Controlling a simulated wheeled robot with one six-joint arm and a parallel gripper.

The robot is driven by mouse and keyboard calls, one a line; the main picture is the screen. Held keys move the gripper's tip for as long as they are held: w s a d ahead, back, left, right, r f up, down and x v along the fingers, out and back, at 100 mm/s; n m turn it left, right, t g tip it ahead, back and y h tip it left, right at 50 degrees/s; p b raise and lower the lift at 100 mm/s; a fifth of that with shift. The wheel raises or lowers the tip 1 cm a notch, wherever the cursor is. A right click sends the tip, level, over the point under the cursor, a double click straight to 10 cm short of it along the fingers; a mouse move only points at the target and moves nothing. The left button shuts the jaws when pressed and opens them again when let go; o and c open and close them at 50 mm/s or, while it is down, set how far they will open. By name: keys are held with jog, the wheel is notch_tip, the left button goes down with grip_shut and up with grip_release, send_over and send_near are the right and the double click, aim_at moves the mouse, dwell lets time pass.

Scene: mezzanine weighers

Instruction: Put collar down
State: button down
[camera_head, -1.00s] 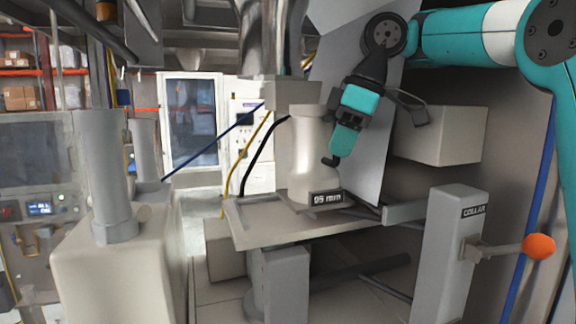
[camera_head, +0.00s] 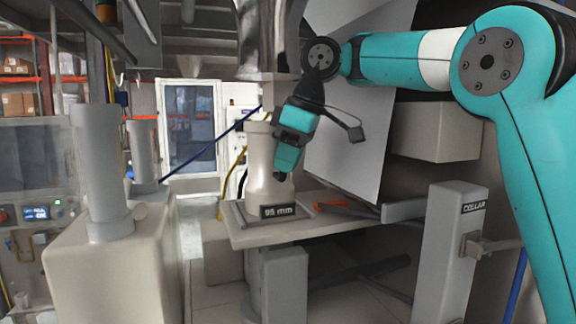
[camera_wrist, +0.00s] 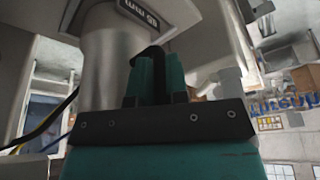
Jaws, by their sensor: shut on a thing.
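In the wrist view, the closed fingers (camera_wrist: 152,78) lie against the cylinder (camera_wrist: 108,70), with the label (camera_wrist: 143,12) at the top.
A shiny metal tube (camera_head: 266,40) hangs directly above the cylinder. A slanted grey panel (camera_head: 348,135) and a beige box (camera_head: 436,132) stand right of my gripper. An orange item (camera_head: 335,204) lies on the shelf. A grey column (camera_head: 101,170) on a pale block stands left.

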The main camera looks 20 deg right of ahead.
jog(key=c, duration=1.6)
grip_release()
jog(key=shift+f, duration=0.15)
jog(key=o, duration=0.5)
jog(key=shift+r, duration=0.2)
jog(key=s+d+r+p, duration=0.1)
jog(key=s+d, duration=0.1)
jog(key=d, duration=0.1)
jog(key=s+d+r+p, duration=0.1)
jog(key=s+d+r, duration=0.1)
jog(key=s+d, duration=0.1)
jog(key=s+d+r+p, duration=0.1)
jog(key=s+d, duration=0.1)
jog(key=d, duration=0.3)
jog(key=shift+s+d+r, duration=0.2)
jog(key=shift+s+r, duration=0.15)
jog(key=shift+r, duration=0.05)
jog(key=shift+a, duration=0.1)
